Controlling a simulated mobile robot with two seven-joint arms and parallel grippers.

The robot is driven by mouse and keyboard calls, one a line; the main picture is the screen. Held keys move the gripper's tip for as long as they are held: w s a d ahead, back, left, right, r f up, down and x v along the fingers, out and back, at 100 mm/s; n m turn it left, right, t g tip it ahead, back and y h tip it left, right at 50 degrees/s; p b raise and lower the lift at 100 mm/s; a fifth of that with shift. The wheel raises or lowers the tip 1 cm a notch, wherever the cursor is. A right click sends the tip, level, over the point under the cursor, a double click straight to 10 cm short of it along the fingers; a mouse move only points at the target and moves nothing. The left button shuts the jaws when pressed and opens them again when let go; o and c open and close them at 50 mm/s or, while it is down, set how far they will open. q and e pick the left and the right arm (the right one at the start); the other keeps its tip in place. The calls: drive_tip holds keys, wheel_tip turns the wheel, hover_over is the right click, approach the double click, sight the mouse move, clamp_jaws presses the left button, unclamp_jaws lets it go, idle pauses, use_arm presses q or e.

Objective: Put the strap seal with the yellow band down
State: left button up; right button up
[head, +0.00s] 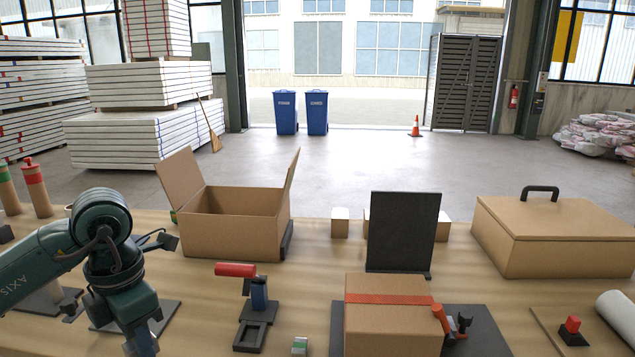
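I cannot make out a strap seal with a yellow band in the head view. A small pale block with a green band (300,345) stands on the table at the bottom, left of the closed carton (392,322) with an orange strap around it. My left arm comes in from the left, bends over the left part of the table and runs down to the bottom edge. Its fingertips are not visible, so what it may hold is hidden. My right arm and gripper are out of view.
An open carton (232,236) stands behind the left arm. A red-handled tool (237,270) stands left of the strapped carton, an orange-handled tool (441,318) at its right. A black upright panel (403,230) and a lidded box (553,236) stand farther back. Bare tabletop lies centrally.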

use_arm(q)
drive_tip(key=m, duration=0.3)
drive_tip(key=d+m, duration=0.1)
drive_tip(key=shift+s+f+m, duration=0.3)
drive_tip(key=shift+s+f, duration=0.05)
drive_tip(key=s+d+f+m+p, duration=0.1)
drive_tip(key=d+f+m, duration=0.1)
drive_tip(key=m, duration=1)
drive_tip(key=s+d+f+m+p, duration=0.1)
drive_tip(key=s+d+f+m, duration=0.1)
drive_tip(key=m, duration=1)
drive_tip(key=shift+d+f, duration=0.45)
drive_tip(key=shift+d, duration=0.05)
